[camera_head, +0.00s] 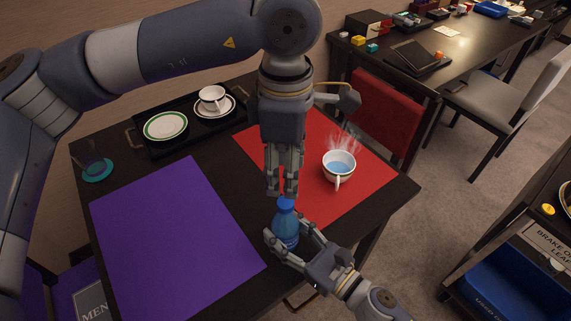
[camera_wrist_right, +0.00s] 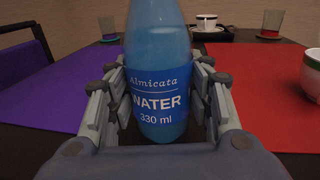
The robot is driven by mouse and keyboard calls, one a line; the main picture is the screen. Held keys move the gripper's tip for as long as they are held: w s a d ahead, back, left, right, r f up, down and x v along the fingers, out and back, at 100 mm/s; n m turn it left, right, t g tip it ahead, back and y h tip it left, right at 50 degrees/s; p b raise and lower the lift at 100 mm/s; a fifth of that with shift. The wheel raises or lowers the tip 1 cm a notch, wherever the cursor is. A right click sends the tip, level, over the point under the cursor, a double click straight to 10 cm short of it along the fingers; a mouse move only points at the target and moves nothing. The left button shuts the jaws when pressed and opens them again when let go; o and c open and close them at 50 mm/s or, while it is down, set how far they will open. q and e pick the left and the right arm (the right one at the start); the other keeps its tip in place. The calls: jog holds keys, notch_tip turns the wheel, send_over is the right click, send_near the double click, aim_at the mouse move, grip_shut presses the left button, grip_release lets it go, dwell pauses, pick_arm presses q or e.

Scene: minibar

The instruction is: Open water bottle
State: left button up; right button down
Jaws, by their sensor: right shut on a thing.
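The blue water bottle (camera_head: 285,226) stands upright at the near edge of the table, and its label reads "WATER 330 ml" in the right wrist view (camera_wrist_right: 157,95). My right gripper (camera_head: 285,243) is shut on the bottle's body, with a finger on each side (camera_wrist_right: 158,112). My left gripper (camera_head: 283,190) points down from above, its fingertips at the bottle's top. The cap is mostly hidden by these fingers, and I cannot tell whether they touch it or are shut. The bottle's top is cut off in the wrist view.
A steaming white cup (camera_head: 339,168) stands on the red mat (camera_head: 375,180), right of my left gripper. A purple mat (camera_head: 165,240) lies at left. A black tray (camera_head: 190,142) with a plate and a cup on a saucer is behind. A glass (camera_head: 93,165) stands on a teal coaster.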

aim_at(285, 202)
pick_arm(q)
jog(key=m, duration=0.5)
jog(key=shift+m, duration=0.3)
jog(key=m, duration=1)
jog(key=shift+m, duration=0.3)
jog(key=m, duration=0.5)
jog(key=shift+m, duration=0.4)
jog(key=shift+f, duration=4)
grip_shut()
